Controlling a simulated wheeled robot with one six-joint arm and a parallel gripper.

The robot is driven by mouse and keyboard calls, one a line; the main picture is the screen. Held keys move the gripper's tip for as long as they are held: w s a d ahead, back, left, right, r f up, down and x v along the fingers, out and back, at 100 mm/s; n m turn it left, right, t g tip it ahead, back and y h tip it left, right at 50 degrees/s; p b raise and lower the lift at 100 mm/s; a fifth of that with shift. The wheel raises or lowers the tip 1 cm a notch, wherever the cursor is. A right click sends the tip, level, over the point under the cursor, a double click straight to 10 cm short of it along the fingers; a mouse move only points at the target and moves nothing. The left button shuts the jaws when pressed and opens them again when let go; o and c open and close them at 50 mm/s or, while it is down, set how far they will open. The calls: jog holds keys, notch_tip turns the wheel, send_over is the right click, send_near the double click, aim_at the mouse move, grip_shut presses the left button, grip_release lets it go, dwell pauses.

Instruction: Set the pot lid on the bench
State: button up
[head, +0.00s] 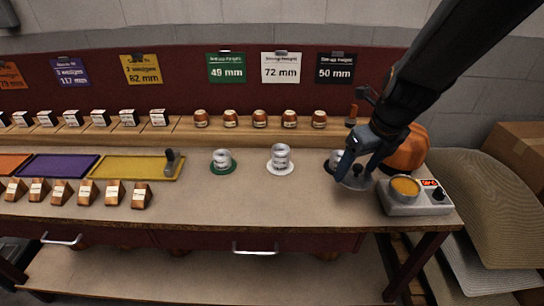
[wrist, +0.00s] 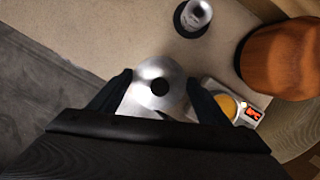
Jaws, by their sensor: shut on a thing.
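The pot lid (wrist: 147,73) is a round silver disc with a black knob, between my gripper's fingers in the wrist view. My gripper (wrist: 160,84) is shut on it. In the head view the lid (head: 354,184) hangs below my gripper (head: 354,166), over the right part of the bench (head: 240,205). I cannot tell whether the lid touches the bench.
A metal cylinder on a dark disc (head: 333,160) stands just behind my gripper, partly hidden. A large orange-brown rounded object (head: 408,152) is behind the pot. Cylinders on a white disc (head: 281,160) and a green disc (head: 222,162) stand left. The bench front-centre is clear.

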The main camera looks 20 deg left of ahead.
aim_at(361, 181)
jog(key=shift+f+b, duration=1.25)
jog(key=shift+f, duration=3.75)
jog(key=shift+f, duration=0.15)
jog(key=o, duration=1.1)
jog(key=shift+c, duration=0.2)
jog(key=p+v, duration=0.2)
jog(key=v, duration=1)
jog(key=shift+d+p, duration=0.1)
jog(key=shift+p, duration=0.3)
jog(key=s+d+n+h, duration=0.1)
jog(key=s+d+n, duration=0.5)
jog(key=n, duration=0.8)
jog(key=s+d+f+n+g, duration=0.1)
jog(key=s+d+n, duration=0.5)
jog(key=n, duration=0.8)
jog(key=shift+d+f+n+g+h, duration=0.25)
jog(key=shift+d+n+g+h, duration=0.05)
jog(key=shift+d+h, duration=0.1)
